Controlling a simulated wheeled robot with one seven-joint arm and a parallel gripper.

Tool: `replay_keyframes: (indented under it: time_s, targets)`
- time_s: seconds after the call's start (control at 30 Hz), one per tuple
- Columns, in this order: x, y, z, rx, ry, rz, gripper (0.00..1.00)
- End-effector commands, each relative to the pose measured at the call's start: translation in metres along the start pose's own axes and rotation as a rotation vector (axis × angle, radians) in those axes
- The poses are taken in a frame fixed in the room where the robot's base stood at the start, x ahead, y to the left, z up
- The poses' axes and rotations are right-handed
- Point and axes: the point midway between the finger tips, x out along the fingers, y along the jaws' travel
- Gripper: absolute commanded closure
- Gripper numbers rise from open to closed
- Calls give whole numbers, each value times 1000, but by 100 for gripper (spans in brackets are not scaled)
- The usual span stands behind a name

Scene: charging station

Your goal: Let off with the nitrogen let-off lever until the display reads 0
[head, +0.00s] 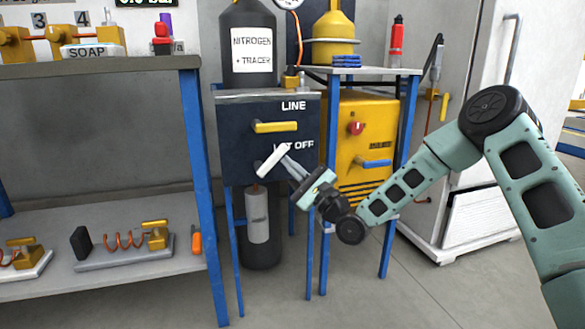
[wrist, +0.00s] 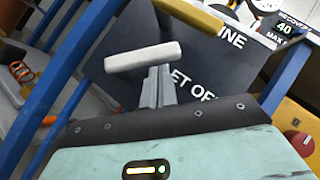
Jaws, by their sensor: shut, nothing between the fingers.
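The nitrogen let-off lever is a pale bar (head: 270,163) below the words LET OFF on the dark panel (head: 232,135). It slants, its right end higher in the head view. It also shows as a pale bar (wrist: 140,57) in the wrist view. My gripper (head: 286,160) is shut and empty, its fingertips right at the lever; I cannot tell whether they touch it. In the wrist view the closed fingers (wrist: 159,75) end at the bar's underside. A green-lettered display (head: 147,2) is cut off by the top edge, so its reading is not clear.
The yellow LINE lever (head: 275,127) lies level above. A yellow machine (head: 347,110) with a blue lever (head: 375,163) is to the right. A blue shelf post (head: 205,195) stands close at left.

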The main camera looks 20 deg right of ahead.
Motion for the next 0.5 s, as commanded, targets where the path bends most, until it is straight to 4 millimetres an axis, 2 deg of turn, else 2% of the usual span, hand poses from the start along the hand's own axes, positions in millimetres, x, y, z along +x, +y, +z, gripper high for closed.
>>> replay_keyframes:
  time_s: [0.5]
  targets:
    - [8, -9, 8, -88, 0, 89, 100]
